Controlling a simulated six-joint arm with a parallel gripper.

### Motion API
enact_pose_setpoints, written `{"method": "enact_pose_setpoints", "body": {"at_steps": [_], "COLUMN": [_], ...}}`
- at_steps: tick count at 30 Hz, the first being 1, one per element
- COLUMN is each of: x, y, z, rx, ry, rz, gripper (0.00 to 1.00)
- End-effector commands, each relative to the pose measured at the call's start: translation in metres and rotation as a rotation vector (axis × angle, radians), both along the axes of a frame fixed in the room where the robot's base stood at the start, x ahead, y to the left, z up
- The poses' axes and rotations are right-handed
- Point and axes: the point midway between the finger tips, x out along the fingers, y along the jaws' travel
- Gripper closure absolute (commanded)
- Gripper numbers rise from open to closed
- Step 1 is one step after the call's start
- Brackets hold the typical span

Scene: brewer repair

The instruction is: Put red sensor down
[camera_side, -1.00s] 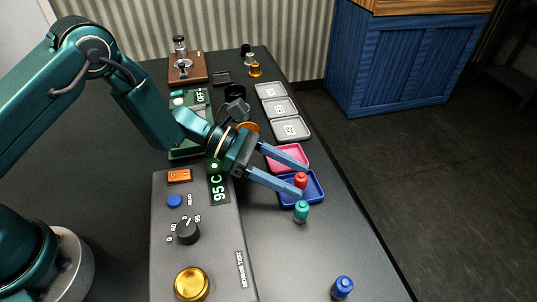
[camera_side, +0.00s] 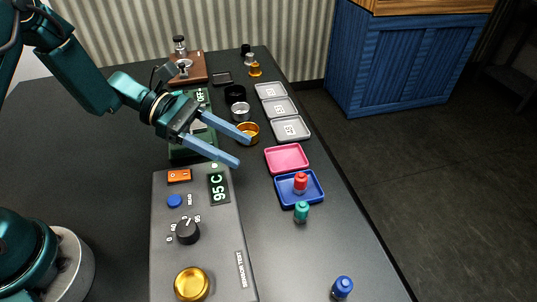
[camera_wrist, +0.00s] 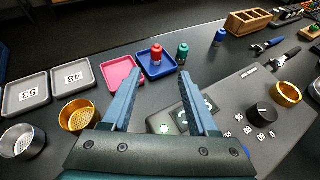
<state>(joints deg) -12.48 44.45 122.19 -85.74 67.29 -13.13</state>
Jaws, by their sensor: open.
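The red sensor (camera_side: 300,182) stands upright in the blue tray (camera_side: 315,195); it also shows in the wrist view (camera_wrist: 157,54). My gripper (camera_side: 244,151) is open and empty. It is up and to the left of the blue tray in the side view, above the area by the sensor test panel. In the wrist view its two fingers (camera_wrist: 153,90) are spread apart with nothing between them, and the red sensor lies beyond them.
A pink tray (camera_side: 287,158) lies beside the blue tray. A teal sensor (camera_side: 302,211) stands just in front of the blue tray, and a blue sensor (camera_side: 342,287) stands nearer the table's front. Grey numbered trays (camera_side: 291,129) line the right edge. The sensor test panel (camera_side: 215,262) is at left.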

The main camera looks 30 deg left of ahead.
Motion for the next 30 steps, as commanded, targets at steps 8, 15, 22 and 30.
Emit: {"method": "enact_pose_setpoints", "body": {"at_steps": [8,15,22,30], "x": [-0.057,-0.118,-0.154,-0.165], "y": [-0.017,-0.003,0.037,0.082], "z": [0.051,0.072,0.079,0.090], "rx": [0.241,0.580,0.974,1.369], "ry": [-0.299,-0.620,-0.904,-1.100], "rz": [-0.371,-0.750,-1.056,-1.269], "gripper": [0.41,0.41,0.41,0.41]}}
